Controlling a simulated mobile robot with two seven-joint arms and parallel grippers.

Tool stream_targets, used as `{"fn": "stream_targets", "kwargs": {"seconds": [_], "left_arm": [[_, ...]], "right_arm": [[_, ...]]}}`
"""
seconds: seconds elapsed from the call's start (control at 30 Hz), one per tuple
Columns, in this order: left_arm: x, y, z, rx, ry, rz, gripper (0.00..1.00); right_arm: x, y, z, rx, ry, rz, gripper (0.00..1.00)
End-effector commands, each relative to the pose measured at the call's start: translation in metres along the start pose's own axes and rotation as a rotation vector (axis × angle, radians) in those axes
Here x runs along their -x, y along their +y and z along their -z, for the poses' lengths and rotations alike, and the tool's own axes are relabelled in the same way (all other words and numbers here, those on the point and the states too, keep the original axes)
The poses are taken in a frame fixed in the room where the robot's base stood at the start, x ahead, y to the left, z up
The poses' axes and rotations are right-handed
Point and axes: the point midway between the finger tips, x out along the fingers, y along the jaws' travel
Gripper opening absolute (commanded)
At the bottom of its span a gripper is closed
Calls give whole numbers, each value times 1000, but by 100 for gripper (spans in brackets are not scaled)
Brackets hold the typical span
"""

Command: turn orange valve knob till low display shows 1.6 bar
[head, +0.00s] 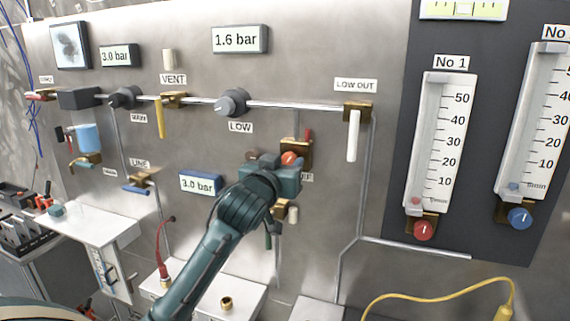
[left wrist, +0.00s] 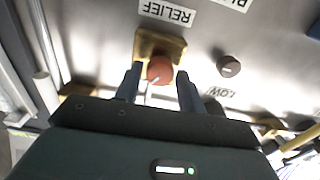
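The orange valve knob (head: 290,158) sits on a brass block on the steel panel, partly hidden by my left gripper (head: 272,168). In the left wrist view the orange knob (left wrist: 160,69) has a pale pointer mark and lies under an upside-down RELIEF label. My left gripper's fingers (left wrist: 157,82) stand on either side of the knob, open, with a gap on each side. The display above the LOW label (head: 240,39) reads 1.6 bar. My right gripper is in neither view.
Two other displays read 3.0 bar, one at upper left (head: 120,55) and one lower (head: 197,184). A grey LOW knob (head: 232,103) sits on the pipe. A yellow-handled VENT valve (head: 172,100) and a white-handled LOW OUT valve (head: 354,130) project nearby. Flow meters (head: 440,140) stand right.

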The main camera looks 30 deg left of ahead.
Motion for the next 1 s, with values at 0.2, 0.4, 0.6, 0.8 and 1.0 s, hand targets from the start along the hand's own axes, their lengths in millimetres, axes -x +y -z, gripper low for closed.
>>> {"fn": "stream_targets", "kwargs": {"seconds": [0.2, 0.4, 0.6, 0.8, 1.0], "left_arm": [[0, 0, 0, 0, 0, 0, 21], [0, 0, 0, -1, 0, 0, 8], [0, 0, 1, -121, 2, 1, 8], [0, 0, 1, -177, 2, 1, 8], [0, 0, 2, -175, 3, 1, 33]], "right_arm": [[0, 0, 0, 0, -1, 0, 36], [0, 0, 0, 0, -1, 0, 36], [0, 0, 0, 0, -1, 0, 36], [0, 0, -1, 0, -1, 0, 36], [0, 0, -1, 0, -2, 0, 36]]}}
